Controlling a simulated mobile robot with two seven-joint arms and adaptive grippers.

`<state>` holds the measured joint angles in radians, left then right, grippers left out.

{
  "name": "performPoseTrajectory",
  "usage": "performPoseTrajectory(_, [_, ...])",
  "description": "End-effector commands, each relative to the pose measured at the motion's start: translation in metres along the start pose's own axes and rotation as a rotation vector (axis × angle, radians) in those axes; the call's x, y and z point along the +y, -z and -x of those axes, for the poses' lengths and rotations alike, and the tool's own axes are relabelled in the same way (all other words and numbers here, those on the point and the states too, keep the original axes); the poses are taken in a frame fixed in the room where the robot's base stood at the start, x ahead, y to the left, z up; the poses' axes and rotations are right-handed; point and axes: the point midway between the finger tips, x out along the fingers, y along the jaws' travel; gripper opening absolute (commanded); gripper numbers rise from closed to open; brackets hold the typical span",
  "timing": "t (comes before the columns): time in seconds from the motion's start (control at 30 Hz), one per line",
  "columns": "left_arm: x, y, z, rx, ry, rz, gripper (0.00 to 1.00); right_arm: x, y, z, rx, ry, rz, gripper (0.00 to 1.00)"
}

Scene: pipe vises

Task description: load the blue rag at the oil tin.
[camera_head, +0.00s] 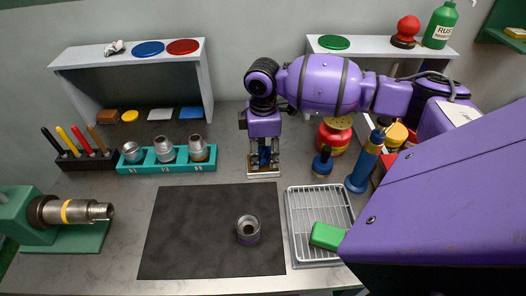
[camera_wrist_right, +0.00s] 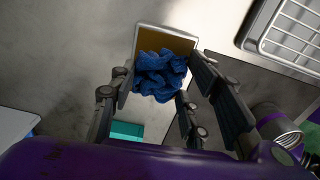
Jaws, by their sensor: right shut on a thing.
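The blue rag (camera_head: 265,156) is crumpled between the fingers of my right gripper (camera_head: 264,163), which points straight down. In the right wrist view, the rag (camera_wrist_right: 160,76) is bunched up between the fingers and covers part of a small shallow square tin with a pale rim and a flat amber inside, which I take for the oil tin (camera_wrist_right: 178,43). In the head view, the rim of this tin (camera_head: 263,175) shows just under the fingertips. I cannot tell whether the rag touches the amber surface. My left gripper is not in view.
A teal rack (camera_head: 166,167) with several metal fittings stands left of the tin. A dark mat (camera_head: 190,240) with one fitting (camera_head: 248,230) lies in front. A wire rack tray (camera_head: 318,205), a blue bottle (camera_head: 322,162) and a red can (camera_head: 334,138) are to the right.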

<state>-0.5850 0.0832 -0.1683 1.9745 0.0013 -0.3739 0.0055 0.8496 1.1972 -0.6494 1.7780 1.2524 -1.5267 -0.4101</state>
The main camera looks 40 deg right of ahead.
Motion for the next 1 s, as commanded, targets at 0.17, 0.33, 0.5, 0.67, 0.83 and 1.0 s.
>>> performPoseTrajectory(0.17, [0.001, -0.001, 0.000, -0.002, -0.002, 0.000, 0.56, 0.000, 0.000, -0.002, 0.000, 0.001, 0.000, 0.23])
performPoseTrajectory(0.33, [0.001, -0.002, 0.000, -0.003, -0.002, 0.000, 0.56, 0.000, 0.000, -0.004, 0.000, 0.001, 0.000, 0.23])
performPoseTrajectory(0.5, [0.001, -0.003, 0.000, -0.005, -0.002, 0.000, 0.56, 0.000, 0.000, -0.007, 0.000, 0.001, 0.000, 0.23])
performPoseTrajectory(0.67, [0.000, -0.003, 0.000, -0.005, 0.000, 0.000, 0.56, 0.000, 0.000, -0.009, -0.001, 0.001, 0.000, 0.23])
performPoseTrajectory(0.83, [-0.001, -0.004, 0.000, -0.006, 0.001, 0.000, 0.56, 0.000, 0.000, -0.011, -0.001, 0.001, 0.000, 0.23])
performPoseTrajectory(1.0, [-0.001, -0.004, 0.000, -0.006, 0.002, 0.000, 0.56, 0.000, 0.000, -0.011, 0.000, 0.001, 0.000, 0.23])
